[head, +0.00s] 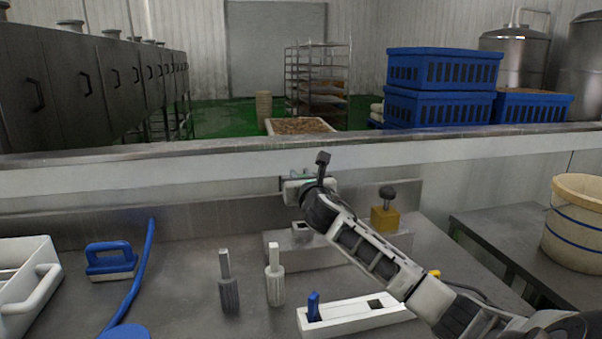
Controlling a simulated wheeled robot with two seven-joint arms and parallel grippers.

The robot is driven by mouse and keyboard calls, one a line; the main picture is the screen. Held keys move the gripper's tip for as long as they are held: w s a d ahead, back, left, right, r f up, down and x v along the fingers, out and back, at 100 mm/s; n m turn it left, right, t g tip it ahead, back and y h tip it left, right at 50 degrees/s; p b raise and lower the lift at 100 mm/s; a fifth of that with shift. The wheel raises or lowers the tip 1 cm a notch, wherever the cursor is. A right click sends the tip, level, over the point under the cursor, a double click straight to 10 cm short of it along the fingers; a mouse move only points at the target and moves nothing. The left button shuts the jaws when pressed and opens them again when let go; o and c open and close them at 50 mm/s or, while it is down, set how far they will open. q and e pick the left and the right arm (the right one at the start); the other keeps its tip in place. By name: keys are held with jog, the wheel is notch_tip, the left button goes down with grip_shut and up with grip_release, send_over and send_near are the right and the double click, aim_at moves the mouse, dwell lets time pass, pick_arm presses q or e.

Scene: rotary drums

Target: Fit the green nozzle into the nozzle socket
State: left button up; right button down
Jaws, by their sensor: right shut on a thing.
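My right gripper (300,186) is raised near the back wall of the bench, above the grey block. It is shut on the green nozzle (300,173), of which only a small greenish part shows; the gripper and wrist hide the rest. A grey block (330,250) stands below it on the bench, with a small square fitting (301,231) on its left end that may be the nozzle socket. The gripper is apart from this fitting. My left gripper is not in view.
A white holder (350,315) has a blue peg and a square hole. A yellow block (384,218) with a black knob stands right. A blue-handled brush (110,260), blue hose and white bin lie left.

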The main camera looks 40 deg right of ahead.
notch_tip(320, 180, down, 3)
jog(key=shift+f+b, duration=0.15)
jog(key=shift+b, duration=0.65)
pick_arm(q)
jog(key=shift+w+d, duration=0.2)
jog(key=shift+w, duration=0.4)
pick_arm(e)
jog(key=shift+f, duration=0.3)
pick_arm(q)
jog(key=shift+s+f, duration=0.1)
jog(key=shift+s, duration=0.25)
pick_arm(e)
jog(key=shift+r, duration=0.1)
pick_arm(q)
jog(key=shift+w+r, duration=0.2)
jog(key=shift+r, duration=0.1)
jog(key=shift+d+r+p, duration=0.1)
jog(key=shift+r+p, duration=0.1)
jog(key=shift+p, duration=0.15)
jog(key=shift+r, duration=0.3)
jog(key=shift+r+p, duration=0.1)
jog(key=shift+p, duration=0.4)
